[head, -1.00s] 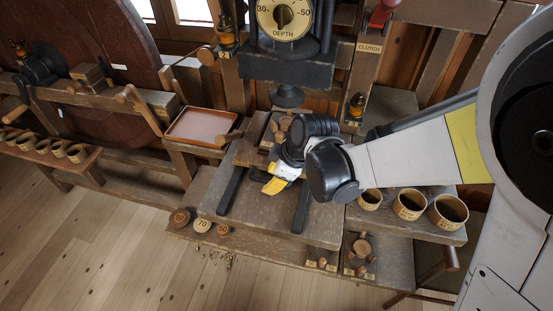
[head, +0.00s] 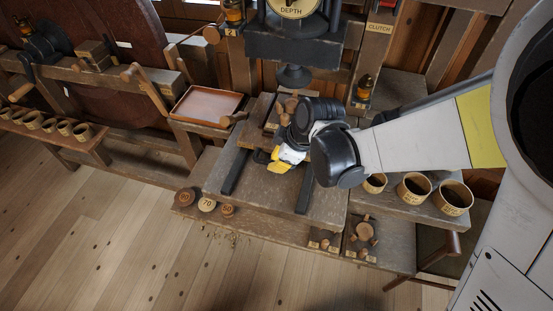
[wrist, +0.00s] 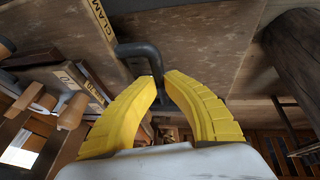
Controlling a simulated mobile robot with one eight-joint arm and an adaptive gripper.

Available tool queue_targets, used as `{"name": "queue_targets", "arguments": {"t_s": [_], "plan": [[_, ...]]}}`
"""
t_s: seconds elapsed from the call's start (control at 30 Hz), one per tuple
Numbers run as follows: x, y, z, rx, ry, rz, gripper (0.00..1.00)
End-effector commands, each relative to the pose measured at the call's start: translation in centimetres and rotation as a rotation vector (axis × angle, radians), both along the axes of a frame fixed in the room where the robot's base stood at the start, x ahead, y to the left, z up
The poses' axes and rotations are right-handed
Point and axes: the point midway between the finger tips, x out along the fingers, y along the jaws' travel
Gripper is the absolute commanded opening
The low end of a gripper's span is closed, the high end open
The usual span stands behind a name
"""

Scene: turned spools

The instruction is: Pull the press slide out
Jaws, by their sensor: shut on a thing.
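The press stands at the back centre, with a dark crossbar (head: 292,48) and a round ram foot (head: 294,76) hanging below it. Beneath it is the wooden press slide (head: 256,120), between two dark rails (head: 234,172) that run forward over the bench. Small turned wooden pieces sit on it. My gripper (head: 282,162) is over the space between the rails, in front of the slide. In the wrist view, its yellow fingertips (wrist: 158,84) are closed on a dark bent metal handle (wrist: 140,48). My wrist hides part of the slide in the head view.
Wooden cups (head: 414,187) stand on the right shelf. A shallow reddish tray (head: 207,104) is left of the press. Numbered discs (head: 206,205) lie on the front-left ledge. A CLUTCH post (head: 381,30) rises at the back right.

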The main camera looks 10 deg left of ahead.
Motion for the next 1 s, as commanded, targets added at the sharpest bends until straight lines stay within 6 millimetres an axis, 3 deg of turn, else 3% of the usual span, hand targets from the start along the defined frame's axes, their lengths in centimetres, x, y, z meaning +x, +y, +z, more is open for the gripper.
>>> {"name": "queue_targets", "arguments": {"t_s": [0.27,0.7,1.0], "plan": [[-5.4,0.4,-0.2,-0.004,0.005,0.006,0.00],[-16.1,1.2,-0.1,-0.005,0.003,0.007,0.00],[-19.8,1.4,-0.1,-0.004,0.004,0.004,0.00]]}}
